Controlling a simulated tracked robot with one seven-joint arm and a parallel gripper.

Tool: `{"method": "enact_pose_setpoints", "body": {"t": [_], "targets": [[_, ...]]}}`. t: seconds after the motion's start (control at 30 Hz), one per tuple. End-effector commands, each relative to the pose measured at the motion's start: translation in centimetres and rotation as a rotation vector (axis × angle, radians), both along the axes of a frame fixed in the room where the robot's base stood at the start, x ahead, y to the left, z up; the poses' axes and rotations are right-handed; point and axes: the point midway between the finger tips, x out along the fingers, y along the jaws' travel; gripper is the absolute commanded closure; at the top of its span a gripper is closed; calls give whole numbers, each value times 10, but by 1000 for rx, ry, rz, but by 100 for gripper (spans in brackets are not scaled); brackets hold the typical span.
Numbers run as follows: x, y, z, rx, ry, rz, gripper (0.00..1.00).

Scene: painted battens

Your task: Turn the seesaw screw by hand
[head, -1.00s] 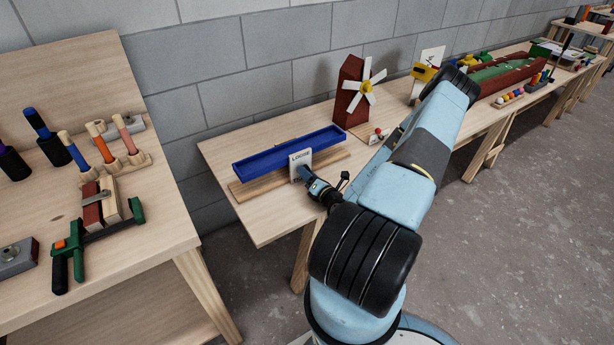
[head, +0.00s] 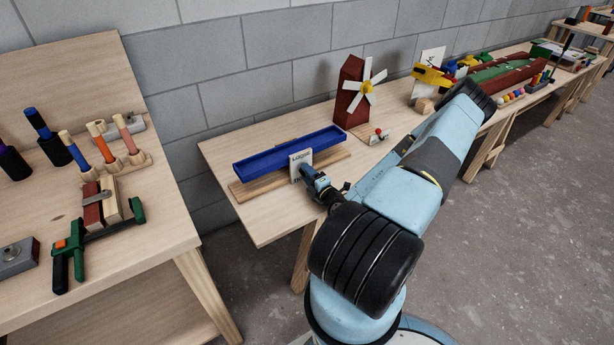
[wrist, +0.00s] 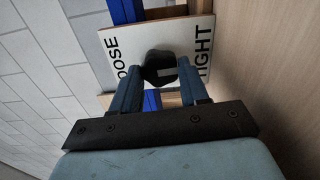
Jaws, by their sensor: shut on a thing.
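The seesaw is a long blue trough (head: 262,155) on a wooden base (head: 246,187), near the left end of the far bench. A white plate (head: 296,158) stands at its front; in the wrist view the plate (wrist: 119,43) reads "LOOSE", partly cut off, and "TIGHT". The dark screw knob (wrist: 160,68) sits in front of the plate between those words. My gripper (wrist: 158,83) is shut on the knob, one blue finger at each side. In the head view my gripper (head: 307,172) meets the plate's front, and the knob is hidden there.
A red windmill (head: 351,95) with white sails stands behind to the right, with a small board and red ball (head: 378,134) before it. A nearer bench at left holds a green clamp (head: 100,232) and several tool handles. Bare bench top lies left of the seesaw.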

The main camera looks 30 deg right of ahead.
Motion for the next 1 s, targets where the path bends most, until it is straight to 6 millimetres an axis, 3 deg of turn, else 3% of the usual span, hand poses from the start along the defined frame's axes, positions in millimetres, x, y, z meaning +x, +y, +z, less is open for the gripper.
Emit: {"method": "enact_pose_setpoints", "body": {"t": [0.53,0.57,0.8,1.0], "targets": [[-2,-3,-5,23,12,-7,86],[-2,-3,-5,23,12,-8,54],[-1,-2,-3,23,8,-4,31],[-1,-1,-2,23,5,-3,30]]}}
